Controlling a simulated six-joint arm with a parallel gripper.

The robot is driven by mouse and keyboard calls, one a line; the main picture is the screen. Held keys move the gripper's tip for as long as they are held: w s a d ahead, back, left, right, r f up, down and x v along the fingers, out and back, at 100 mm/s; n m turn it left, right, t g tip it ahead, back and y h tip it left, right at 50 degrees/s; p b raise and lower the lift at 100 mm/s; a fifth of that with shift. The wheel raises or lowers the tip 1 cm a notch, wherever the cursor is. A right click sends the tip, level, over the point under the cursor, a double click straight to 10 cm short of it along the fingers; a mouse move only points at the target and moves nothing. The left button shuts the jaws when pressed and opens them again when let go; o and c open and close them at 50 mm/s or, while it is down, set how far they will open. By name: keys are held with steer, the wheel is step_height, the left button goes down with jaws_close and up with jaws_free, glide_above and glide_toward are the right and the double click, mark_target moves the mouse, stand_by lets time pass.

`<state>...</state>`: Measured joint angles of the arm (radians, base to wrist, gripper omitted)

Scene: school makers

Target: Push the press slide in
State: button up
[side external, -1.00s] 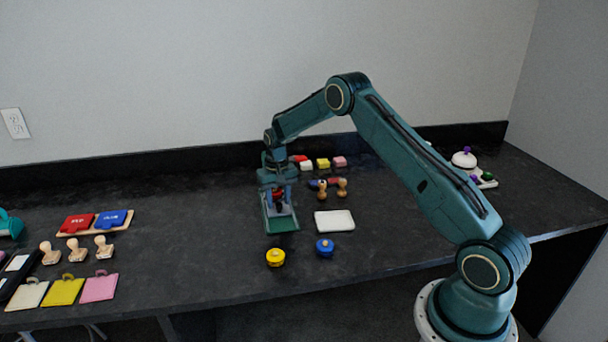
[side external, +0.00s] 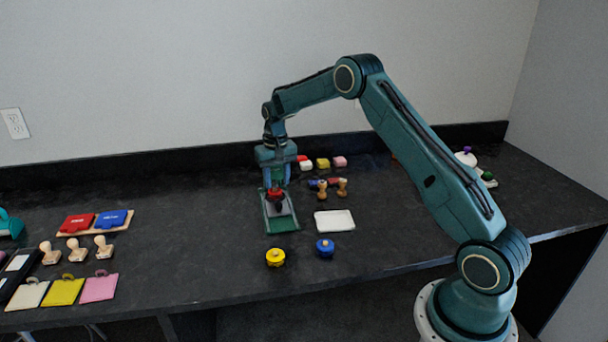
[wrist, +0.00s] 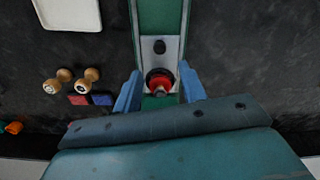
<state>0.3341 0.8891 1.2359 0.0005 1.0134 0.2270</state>
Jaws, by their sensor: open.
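The press has a green base (side external: 268,224) lying on the dark bench, with a grey slide (side external: 284,209) on it. A red and black knob (side external: 276,194) stands at the slide's far end. In the wrist view the grey slide (wrist: 170,48) runs along the green base (wrist: 158,14), and the red knob (wrist: 161,84) appears between my fingers. My gripper (side external: 277,184) is open above the far end of the press. In the wrist view my gripper's (wrist: 160,88) two blue fingers stand on either side of the knob, apart from it. Whether they reach down to its height is unclear.
A white tray (side external: 334,221) lies right of the press. Yellow (side external: 276,257) and blue (side external: 325,247) knobbed pieces stand in front. Two wooden stamps (side external: 332,189) and coloured blocks (side external: 322,163) are behind and right.

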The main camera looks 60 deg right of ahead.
step_height(320, 180, up, 6)
steer(key=shift+r, duration=0.2)
stand_by(0.4)
steer(key=s+a+r+n+t, duration=0.1)
steer(key=s+a+r+n, duration=0.1)
steer(key=s+a+r, duration=0.55)
steer(key=s+a+r+n+t, duration=0.1)
steer(key=s+a+r+t, duration=0.1)
steer(key=s+a+r, duration=0.55)
steer(key=s+a+n+t, duration=0.1)
steer(key=s+a, duration=0.1)
steer(key=s, duration=0.9)
steer(key=s+a+n+t, duration=0.1)
steer(key=s+a+n, duration=0.1)
steer(key=s, duration=0.9)
steer(key=shift+s+t, duration=0.25)
steer(key=shift+t, duration=0.05)
steer(key=shift+a+r, duration=0.1)
